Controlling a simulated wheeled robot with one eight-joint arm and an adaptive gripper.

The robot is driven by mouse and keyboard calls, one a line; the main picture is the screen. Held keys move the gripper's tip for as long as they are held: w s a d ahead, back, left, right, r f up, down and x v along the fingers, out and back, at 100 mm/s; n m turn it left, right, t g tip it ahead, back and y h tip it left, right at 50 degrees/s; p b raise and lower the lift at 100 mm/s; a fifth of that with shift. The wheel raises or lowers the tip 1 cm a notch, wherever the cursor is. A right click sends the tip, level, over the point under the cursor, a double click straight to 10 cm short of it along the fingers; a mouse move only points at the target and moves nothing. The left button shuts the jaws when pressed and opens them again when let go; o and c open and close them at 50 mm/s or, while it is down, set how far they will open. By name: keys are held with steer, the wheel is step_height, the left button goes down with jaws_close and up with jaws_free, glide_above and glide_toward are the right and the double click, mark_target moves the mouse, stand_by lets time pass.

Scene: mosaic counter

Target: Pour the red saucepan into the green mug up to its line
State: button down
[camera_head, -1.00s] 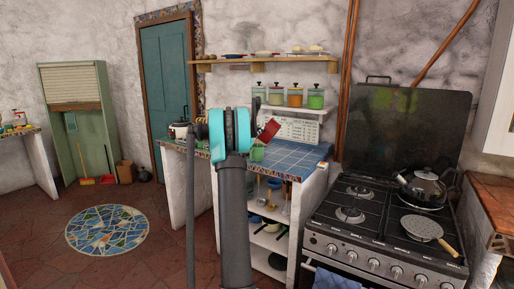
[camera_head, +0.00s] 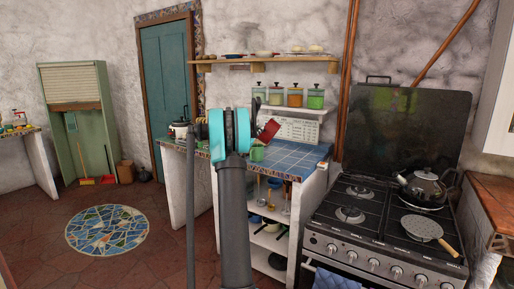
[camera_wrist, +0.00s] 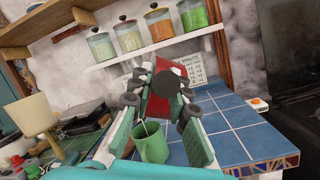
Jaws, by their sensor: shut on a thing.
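The red saucepan (camera_head: 269,130) shows in the head view just right of my wrist, tilted above the blue tiled counter. In the wrist view its red body (camera_wrist: 160,106) lies between the fingers of my gripper (camera_wrist: 160,112), partly covered by a dark round part. My gripper is shut on the saucepan; in the head view my arm hides most of the grip. The green mug (camera_head: 257,154) stands upright on the counter below the saucepan. It also shows in the wrist view (camera_wrist: 153,144), with a thin pale stick-like shape at its mouth. Its line, its fill level and any stream cannot be made out.
The tiled counter (camera_head: 297,157) is clear to the right of the mug. Several jars (camera_head: 295,97) stand on a shelf behind. A cream lampshade-like object (camera_wrist: 32,115) is at left in the wrist view. The stove (camera_head: 385,235) with a kettle (camera_head: 425,187) is at right.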

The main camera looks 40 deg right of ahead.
steer(key=shift+w, duration=0.1)
stand_by(0.3)
steer(key=shift+s, duration=0.6)
steer(key=shift+w+a+n, duration=0.1)
steer(key=shift+n, duration=0.2)
stand_by(1.0)
stand_by(1.0)
